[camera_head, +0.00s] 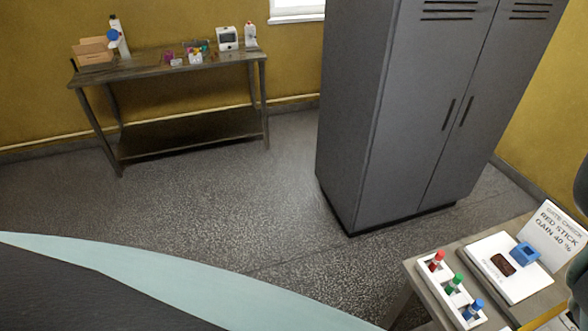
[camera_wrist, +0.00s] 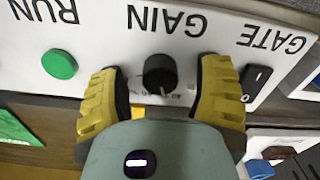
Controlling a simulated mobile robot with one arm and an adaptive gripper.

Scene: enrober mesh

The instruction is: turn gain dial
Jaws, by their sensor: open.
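The gain dial (camera_wrist: 160,72) is a round black knob on a white panel (camera_wrist: 110,40), below the upside-down word GAIN in the wrist view. A light pointer mark shows on its lower edge; the scale is too small to read. My gripper (camera_wrist: 162,92) is open, with one yellow finger on each side of the dial. A gap shows between each finger and the knob. The dial is not in the head view. A sign (camera_head: 552,232) in the head view reads GATE CHECK, RED STICK, GAIN 40 %.
A green RUN button (camera_wrist: 59,65) is left of the dial, and a black GATE switch (camera_wrist: 257,79) sits close to the right finger. In the head view, a rack (camera_head: 422,272) holds red, green and blue sticks beside a white board (camera_head: 490,250). A grey cabinet (camera_head: 400,110) stands behind.

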